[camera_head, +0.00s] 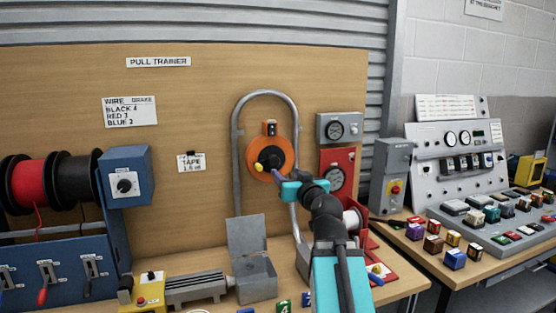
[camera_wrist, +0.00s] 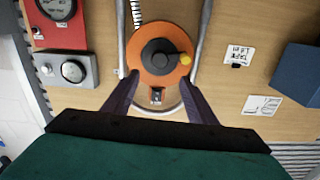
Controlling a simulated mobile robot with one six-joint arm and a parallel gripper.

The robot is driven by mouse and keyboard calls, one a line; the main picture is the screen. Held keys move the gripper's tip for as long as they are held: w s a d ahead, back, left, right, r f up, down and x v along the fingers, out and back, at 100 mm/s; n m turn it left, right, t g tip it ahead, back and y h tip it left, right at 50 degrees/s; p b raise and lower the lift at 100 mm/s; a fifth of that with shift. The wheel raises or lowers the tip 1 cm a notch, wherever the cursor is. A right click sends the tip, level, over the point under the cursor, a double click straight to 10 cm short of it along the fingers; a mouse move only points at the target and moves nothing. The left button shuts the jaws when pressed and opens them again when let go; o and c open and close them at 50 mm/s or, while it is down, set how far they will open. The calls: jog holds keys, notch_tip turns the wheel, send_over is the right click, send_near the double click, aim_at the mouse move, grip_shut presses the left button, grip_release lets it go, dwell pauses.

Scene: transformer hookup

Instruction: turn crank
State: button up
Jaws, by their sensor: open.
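The crank is an orange round disc (camera_head: 264,159) with a dark hub and a yellow knob, mounted on the wooden board. In the wrist view the orange disc (camera_wrist: 147,62) lies beyond and between my finger tips, with its yellow knob (camera_wrist: 185,59) at the hub's right. My gripper (camera_head: 272,174) reaches toward the disc from the lower right in the head view. In the wrist view my gripper (camera_wrist: 164,83) has its two dark fingers spread apart with nothing between them. I cannot tell whether a finger touches the disc.
A grey bent pipe (camera_head: 236,150) frames the disc. A gauge box (camera_head: 339,127) and red panel (camera_head: 327,160) are at its right. An open grey box (camera_head: 256,278) stands below. Wire spools (camera_head: 75,180) and a blue box (camera_head: 126,175) are at left.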

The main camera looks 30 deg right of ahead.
aim_at(275, 161)
jog(key=shift+w+d+p, duration=0.35)
jog(key=shift+w+p, duration=0.5)
jog(key=shift+w, duration=1)
jog(key=shift+w+d+p, duration=0.4)
jog(key=shift+w+p, duration=0.4)
jog(key=shift+w, duration=1.05)
jog(key=shift+w+d+p, duration=0.35)
jog(key=shift+w+p, duration=0.5)
jog(key=shift+w, duration=1)
grip_shut()
